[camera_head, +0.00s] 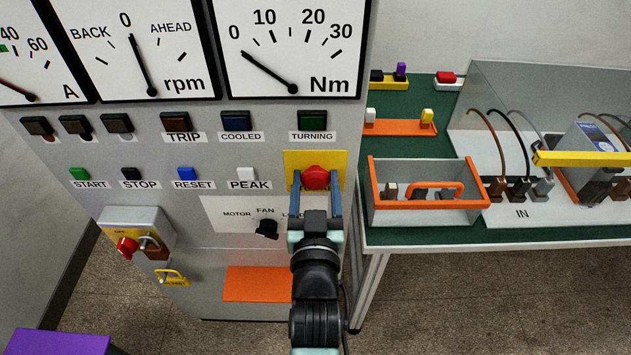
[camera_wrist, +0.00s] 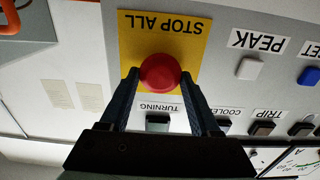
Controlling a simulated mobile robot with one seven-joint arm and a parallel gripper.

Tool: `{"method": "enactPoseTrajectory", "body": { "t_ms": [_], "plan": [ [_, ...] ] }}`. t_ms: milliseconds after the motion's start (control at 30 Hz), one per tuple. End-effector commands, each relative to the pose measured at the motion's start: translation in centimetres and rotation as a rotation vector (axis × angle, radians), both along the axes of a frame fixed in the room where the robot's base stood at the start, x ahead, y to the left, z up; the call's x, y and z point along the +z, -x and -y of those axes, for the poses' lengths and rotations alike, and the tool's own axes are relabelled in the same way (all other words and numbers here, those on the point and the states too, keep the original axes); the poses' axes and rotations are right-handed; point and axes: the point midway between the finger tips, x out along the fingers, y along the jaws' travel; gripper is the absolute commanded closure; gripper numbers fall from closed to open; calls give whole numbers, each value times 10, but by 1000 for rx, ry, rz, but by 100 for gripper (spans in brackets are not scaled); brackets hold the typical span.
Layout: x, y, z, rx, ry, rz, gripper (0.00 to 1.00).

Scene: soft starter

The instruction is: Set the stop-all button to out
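The stop-all button (camera_head: 315,177) is a red mushroom head on a yellow plate (camera_head: 334,158) at the right side of the cabinet front. In the wrist view the red head (camera_wrist: 161,73) sits under upside-down STOP ALL lettering on the yellow plate (camera_wrist: 165,42). My gripper (camera_head: 316,174) is at the button, with one finger on each side of the red head. The fingers (camera_wrist: 160,76) are spread, and slight gaps seem to show beside the head. I cannot tell whether either finger touches it, or whether the button is in or out.
The TURNING lamp (camera_head: 312,120) is above the button, the PEAK button (camera_head: 247,174) to its left. The fan knob (camera_head: 267,228) is below left, close to my gripper. A green-topped bench (camera_head: 420,235) with an orange-edged tray (camera_head: 374,190) stands right of the cabinet.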

Motion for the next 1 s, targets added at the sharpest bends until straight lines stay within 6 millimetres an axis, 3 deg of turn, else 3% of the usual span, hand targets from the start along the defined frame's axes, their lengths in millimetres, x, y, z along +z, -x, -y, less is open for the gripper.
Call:
{"method": "enactPoseTrajectory", "body": {
  "t_ms": [33, 233, 900, 933, 1000],
  "plan": [
    [0, 0, 0, 0, 0, 0, 64],
    [0, 0, 0, 0, 0, 0, 100],
    [-1, 9, 0, 0, 0, -3, 100],
    [-1, 9, 0, 0, 0, -3, 36],
    [-1, 9, 0, 0, 0, -3, 24]
  ]
}}
